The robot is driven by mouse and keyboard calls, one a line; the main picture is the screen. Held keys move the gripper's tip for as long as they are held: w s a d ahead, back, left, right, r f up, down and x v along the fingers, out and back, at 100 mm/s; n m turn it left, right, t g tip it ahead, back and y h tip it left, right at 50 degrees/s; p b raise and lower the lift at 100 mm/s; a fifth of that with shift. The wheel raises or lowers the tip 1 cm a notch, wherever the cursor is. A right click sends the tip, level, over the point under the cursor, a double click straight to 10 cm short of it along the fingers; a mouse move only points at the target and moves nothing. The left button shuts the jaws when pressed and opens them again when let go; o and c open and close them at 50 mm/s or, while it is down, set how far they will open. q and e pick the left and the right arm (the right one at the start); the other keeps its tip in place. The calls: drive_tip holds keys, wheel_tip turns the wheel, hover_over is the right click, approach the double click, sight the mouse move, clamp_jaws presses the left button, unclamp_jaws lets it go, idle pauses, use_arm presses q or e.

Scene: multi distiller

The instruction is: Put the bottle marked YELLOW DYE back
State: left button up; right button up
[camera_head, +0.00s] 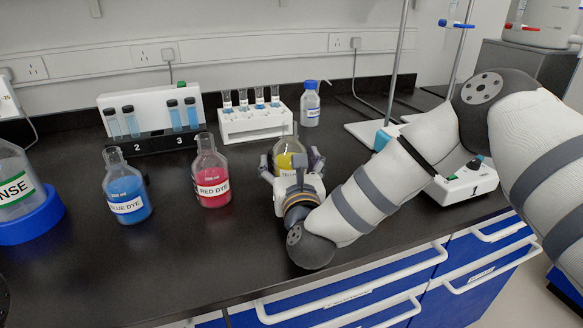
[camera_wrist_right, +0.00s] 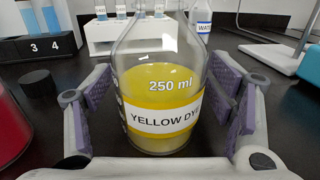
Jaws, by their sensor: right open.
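The YELLOW DYE bottle (camera_head: 287,153) stands upright on the black bench, in front of the white vial rack. In the right wrist view the bottle (camera_wrist_right: 163,90) fills the middle, with yellow liquid and its label facing me. My right gripper (camera_head: 291,165) is around the bottle at bench height. In the right wrist view its padded fingers (camera_wrist_right: 168,105) are open on either side of the bottle, with visible gaps. The gripper hides the bottle's lower part in the head view. My left gripper is not in view.
The RED DYE bottle (camera_head: 212,175) and BLUE DYE bottle (camera_head: 126,190) stand to the left. Behind are the vial rack (camera_head: 256,124), a tube rack (camera_head: 155,143) and a blue-capped bottle (camera_head: 310,108). A black cap (camera_wrist_right: 38,82) lies left of the yellow bottle.

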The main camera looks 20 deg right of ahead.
drive_tip(key=s, duration=0.4)
drive_tip(key=s+a, duration=0.1)
drive_tip(key=s, duration=0.3)
drive_tip(key=s+a, duration=0.1)
drive_tip(key=s, duration=0.3)
drive_tip(key=shift+r+p, duration=0.15)
drive_tip(key=shift+p, duration=0.15)
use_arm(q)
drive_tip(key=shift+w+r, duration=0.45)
